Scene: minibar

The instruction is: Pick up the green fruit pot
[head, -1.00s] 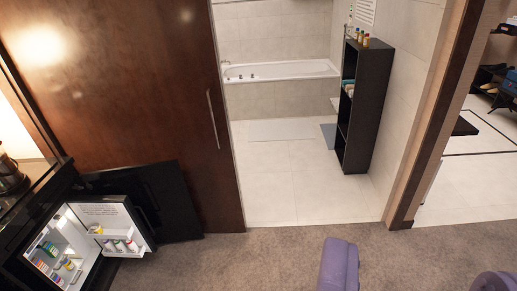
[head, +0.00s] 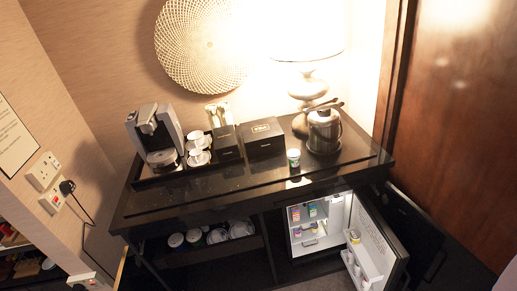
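A small pot (head: 293,158) with a green and white wrap stands upright near the front edge of the dark minibar counter (head: 215,203), right of the middle. It looks like the green fruit pot, but its label is too small to read. My gripper does not show in the head view.
Behind the pot are black boxes (head: 262,137), a lamp (head: 307,85) and a metal ice bucket (head: 324,131). A coffee machine (head: 156,138) and white cups (head: 198,150) stand at left. The mini fridge (head: 318,226) below is open; its door (head: 375,245) sticks out at right.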

